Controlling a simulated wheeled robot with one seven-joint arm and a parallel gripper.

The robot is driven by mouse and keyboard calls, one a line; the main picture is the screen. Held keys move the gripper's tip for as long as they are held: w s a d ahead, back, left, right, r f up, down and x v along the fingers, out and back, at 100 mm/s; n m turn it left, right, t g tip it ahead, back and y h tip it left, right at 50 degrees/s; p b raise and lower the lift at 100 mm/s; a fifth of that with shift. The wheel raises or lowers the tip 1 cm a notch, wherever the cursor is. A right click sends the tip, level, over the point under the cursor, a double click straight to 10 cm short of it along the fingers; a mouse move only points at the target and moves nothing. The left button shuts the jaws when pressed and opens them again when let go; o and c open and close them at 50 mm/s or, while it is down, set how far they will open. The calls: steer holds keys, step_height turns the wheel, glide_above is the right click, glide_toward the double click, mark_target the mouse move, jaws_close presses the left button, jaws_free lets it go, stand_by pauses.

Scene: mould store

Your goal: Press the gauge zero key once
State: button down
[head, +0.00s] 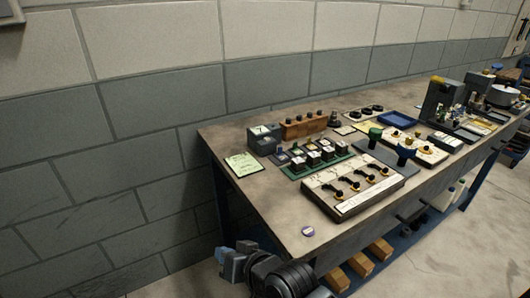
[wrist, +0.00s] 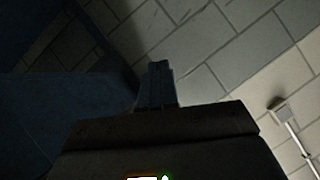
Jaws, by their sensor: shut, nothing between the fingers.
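A small grey box with a pale face (head: 263,138), which looks like the gauge, stands at the back left of the workbench (head: 232,140). Its zero key is too small to make out. My gripper (head: 232,262) is low at the front left of the bench, below the level of its top and well apart from the box. In the wrist view my gripper (wrist: 157,82) is shut and empty, with the wall behind it. The gauge is not in the wrist view.
A white panel with several dark knobs (head: 345,206), a green tray (head: 297,172), a wooden block rack (head: 305,126) and a yellow-green card (head: 242,164) lie on the bench. A purple disc (head: 308,231) lies near the front edge. The brick wall (head: 130,120) is close behind.

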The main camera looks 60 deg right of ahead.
steer(key=w+d+r+m+p, duration=0.2)
steer(key=w+d+r, duration=0.4)
steer(key=d, duration=0.4)
step_height(320, 180, up, 17)
steer(key=m+g+h+p, duration=0.1)
steer(key=m+g+p, duration=0.2)
steer(key=g, duration=0.1)
glide_above(267, 139)
steer(key=shift+s+d+f, duration=0.1)
steer(key=shift+s+d, duration=0.05)
steer(key=shift+s, duration=0.15)
step_height(267, 139, down, 7)
steer(key=b, duration=0.3)
steer(key=shift+b, duration=0.35)
steer(key=shift+f, duration=0.85)
steer(key=shift+f, duration=0.1)
